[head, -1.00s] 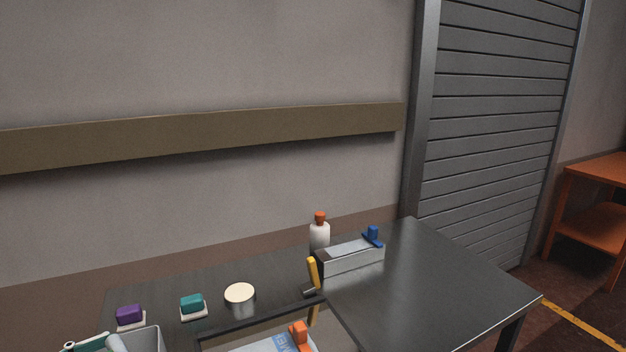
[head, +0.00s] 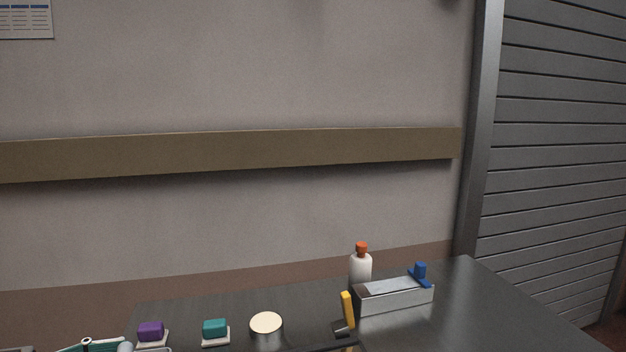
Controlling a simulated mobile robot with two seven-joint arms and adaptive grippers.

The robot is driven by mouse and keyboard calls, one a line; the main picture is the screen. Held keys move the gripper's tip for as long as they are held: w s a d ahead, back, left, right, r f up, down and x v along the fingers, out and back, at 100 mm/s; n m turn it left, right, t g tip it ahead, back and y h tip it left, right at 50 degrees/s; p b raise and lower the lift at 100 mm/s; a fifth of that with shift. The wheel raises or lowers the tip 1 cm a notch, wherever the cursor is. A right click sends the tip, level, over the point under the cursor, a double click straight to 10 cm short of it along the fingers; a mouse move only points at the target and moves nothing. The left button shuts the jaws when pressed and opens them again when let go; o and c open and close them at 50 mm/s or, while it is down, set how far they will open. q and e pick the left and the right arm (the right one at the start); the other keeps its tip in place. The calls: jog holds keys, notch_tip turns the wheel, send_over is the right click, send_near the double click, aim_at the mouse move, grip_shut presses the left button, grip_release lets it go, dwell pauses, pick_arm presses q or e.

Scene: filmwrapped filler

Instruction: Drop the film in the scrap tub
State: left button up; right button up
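Neither the film nor the scrap tub can be made out in the head view. At the bottom left edge, a teal and white item (head: 88,346) is cut off by the frame, and I cannot tell what it is. Beside it, only a sliver of a grey container's rim (head: 158,350) shows. Neither of my grippers is in view.
On the dark table (head: 470,310) stand a purple block (head: 151,330), a teal block (head: 215,327), a cream-topped round tin (head: 266,323), a white bottle with orange cap (head: 360,267), a grey box with blue knob (head: 395,297) and a yellow-handled item (head: 347,308). The table's right part is clear.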

pick_arm(q)
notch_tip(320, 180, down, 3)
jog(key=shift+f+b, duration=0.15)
jog(key=shift+b, duration=0.35)
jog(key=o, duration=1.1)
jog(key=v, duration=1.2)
